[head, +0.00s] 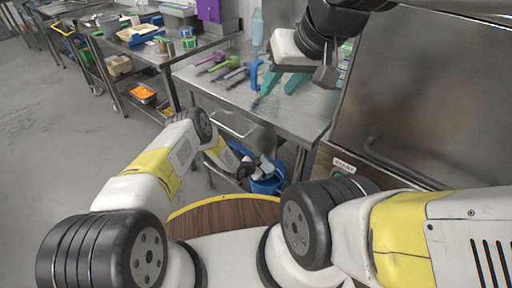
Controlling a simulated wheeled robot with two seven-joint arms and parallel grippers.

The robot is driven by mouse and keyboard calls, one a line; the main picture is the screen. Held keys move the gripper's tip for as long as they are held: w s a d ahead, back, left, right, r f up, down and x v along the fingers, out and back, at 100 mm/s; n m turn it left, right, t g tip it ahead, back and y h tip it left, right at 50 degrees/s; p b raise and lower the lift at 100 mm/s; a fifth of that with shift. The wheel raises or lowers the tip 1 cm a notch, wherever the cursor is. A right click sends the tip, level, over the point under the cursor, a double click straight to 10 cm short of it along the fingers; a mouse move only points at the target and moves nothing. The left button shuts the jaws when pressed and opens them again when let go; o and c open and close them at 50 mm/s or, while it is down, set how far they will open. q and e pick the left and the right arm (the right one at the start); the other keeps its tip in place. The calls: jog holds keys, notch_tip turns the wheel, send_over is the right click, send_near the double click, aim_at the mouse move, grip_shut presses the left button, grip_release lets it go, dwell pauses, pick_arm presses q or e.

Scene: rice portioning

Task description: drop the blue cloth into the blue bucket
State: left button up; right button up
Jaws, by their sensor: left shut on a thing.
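The blue bucket (268,186) stands on the floor by the steel table's leg, partly hidden behind my left forearm and the round wooden top. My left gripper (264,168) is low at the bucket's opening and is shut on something. Blue material shows around it, but I cannot clearly separate the blue cloth from the bucket.
The steel table (300,112) holds green and purple scoops (229,66) and a blue-handled item (254,74). A large steel appliance (405,95) stands at right. A round wooden top (225,212) is close in front. Floor at left is clear.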

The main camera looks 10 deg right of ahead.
pick_arm(q)
jog(key=shift+w+d, duration=0.15)
jog(key=o, duration=1.4)
jog(key=shift+c, duration=0.2)
jog(key=s+a+r, duration=0.2)
jog(key=s+a, duration=0.8)
jog(key=a, duration=0.2)
jog(key=shift+a, duration=0.2)
dwell(0.3)
